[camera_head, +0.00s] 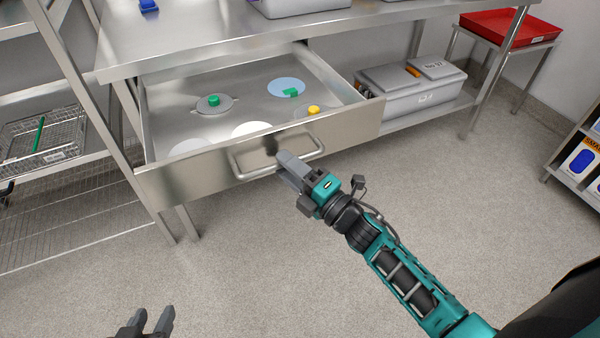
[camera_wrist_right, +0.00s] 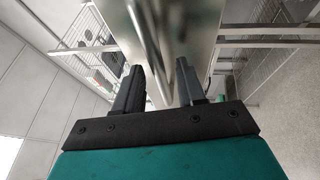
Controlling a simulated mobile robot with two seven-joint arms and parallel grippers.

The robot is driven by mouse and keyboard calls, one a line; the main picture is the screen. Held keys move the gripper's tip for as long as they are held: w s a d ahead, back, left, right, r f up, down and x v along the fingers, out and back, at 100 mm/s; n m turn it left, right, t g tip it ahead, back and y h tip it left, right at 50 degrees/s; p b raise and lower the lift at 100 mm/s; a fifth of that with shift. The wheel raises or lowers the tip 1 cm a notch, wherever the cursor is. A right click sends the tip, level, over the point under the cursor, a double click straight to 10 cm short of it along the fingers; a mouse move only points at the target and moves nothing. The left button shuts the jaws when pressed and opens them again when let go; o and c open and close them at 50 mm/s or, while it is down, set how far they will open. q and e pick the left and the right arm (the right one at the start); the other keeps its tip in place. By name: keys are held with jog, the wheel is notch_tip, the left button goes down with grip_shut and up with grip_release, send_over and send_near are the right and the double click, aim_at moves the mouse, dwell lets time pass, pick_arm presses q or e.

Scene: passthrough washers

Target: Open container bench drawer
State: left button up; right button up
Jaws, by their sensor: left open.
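The bench drawer (camera_head: 330,134) is pulled well out from under the steel bench top (camera_head: 215,42), and its inside shows. Its front carries a bar handle (camera_head: 253,174). My right gripper (camera_head: 285,160) is at the middle of this handle, its fingertips overlapping it in the head view. In the right wrist view my right gripper (camera_wrist_right: 160,82) has its fingers apart, with a blurred metal bar between and beyond them; firm contact cannot be made out. My left gripper (camera_head: 152,318) is open and empty at the bottom left, low and away from the drawer.
The drawer holds several discs, including a grey lid with a green knob (camera_head: 212,102), a blue disc (camera_head: 287,86) and a yellow knob (camera_head: 314,110). A grey lidded box (camera_head: 415,95) sits on the shelf at right. A wire rack (camera_head: 60,215) stands left. The floor (camera_head: 240,255) in front is clear.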

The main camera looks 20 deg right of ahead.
pick_arm(q)
jog(key=shift+d+r, duration=0.1)
jog(key=shift+d, duration=0.05)
pick_arm(e)
jog(key=v, duration=1.2)
jog(key=shift+s+d, duration=0.25)
jog(key=shift+s, duration=0.1)
pick_arm(q)
jog(key=s+a+r+y+p, duration=0.1)
jog(key=a+r+p, duration=0.2)
jog(key=p, duration=0.6)
jog(key=shift+s+r, duration=0.3)
jog(key=shift+r, duration=0.65)
pick_arm(e)
jog(key=s+a+f+m+g+h, duration=0.1)
jog(key=s+a+m+g+h, duration=0.1)
jog(key=m, duration=0.8)
jog(key=s+a+f+m+g+h, duration=0.1)
jog(key=s+a+m+g+h, duration=0.1)
jog(key=m, duration=0.9)
jog(key=s+g+h, duration=0.1)
jog(key=g+h, duration=0.1)
jog(key=g, duration=0.1)
jog(key=shift+s+a+f, duration=0.2)
jog(key=shift+s, duration=0.15)
